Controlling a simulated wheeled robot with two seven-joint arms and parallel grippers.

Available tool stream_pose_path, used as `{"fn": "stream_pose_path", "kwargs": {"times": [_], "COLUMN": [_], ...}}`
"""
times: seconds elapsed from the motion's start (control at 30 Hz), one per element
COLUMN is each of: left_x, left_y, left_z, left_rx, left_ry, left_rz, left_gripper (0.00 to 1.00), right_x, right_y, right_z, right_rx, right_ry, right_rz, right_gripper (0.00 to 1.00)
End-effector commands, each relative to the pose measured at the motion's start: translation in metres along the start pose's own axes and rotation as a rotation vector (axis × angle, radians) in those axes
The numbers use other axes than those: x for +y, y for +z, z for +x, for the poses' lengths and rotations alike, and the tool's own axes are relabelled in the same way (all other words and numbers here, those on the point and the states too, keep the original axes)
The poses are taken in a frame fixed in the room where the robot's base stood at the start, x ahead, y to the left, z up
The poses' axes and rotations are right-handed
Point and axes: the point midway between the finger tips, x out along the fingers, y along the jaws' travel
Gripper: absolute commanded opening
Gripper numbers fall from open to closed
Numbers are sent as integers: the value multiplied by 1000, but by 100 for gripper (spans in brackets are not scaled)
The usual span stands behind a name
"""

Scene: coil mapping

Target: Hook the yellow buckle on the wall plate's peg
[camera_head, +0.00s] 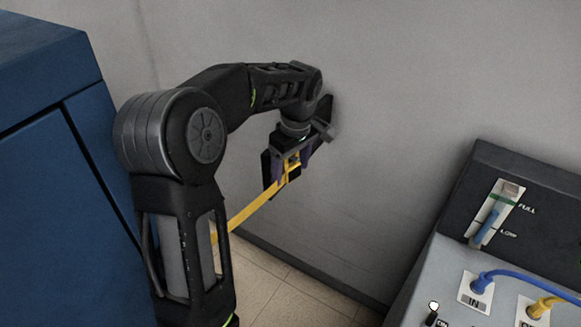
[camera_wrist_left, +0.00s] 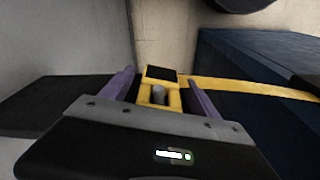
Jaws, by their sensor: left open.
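The yellow buckle (camera_head: 292,162) is at the wall, between the purple fingers of my left gripper (camera_head: 287,165). It also shows in the left wrist view (camera_wrist_left: 146,104), with a finger on each side and narrow gaps beside it. The left gripper is open. A grey cylindrical peg (camera_wrist_left: 158,94) shows within the buckle's opening; how deeply it sits there is hard to tell. A dark plate (camera_head: 266,168) shows partly behind the gripper. A yellow strap (camera_head: 250,209) runs from the buckle down and left behind my arm. My right gripper is not in view.
A blue cabinet (camera_head: 45,190) stands at the left, close to my left arm. A grey console (camera_head: 455,275) with blue and yellow cables is at the lower right. The grey wall (camera_head: 420,90) between them is bare.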

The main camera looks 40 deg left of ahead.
Motion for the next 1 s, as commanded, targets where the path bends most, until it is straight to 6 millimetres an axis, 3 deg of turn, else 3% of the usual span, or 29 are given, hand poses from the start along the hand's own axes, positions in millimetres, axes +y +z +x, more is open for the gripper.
{"fn": "stream_pose_path", "kwargs": {"times": [0.37, 0.8, 1.0], "left_x": [1, 1, 0], "left_y": [0, 0, 0], "left_z": [-8, -71, -78], "left_rx": [1, 0, 0], "left_ry": [2, 2, 0], "left_rz": [0, 1, 1], "left_gripper": [71, 71, 71], "right_x": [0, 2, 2], "right_y": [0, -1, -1], "right_z": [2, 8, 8], "right_rx": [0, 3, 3], "right_ry": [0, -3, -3], "right_rz": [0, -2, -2], "right_gripper": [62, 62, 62]}}
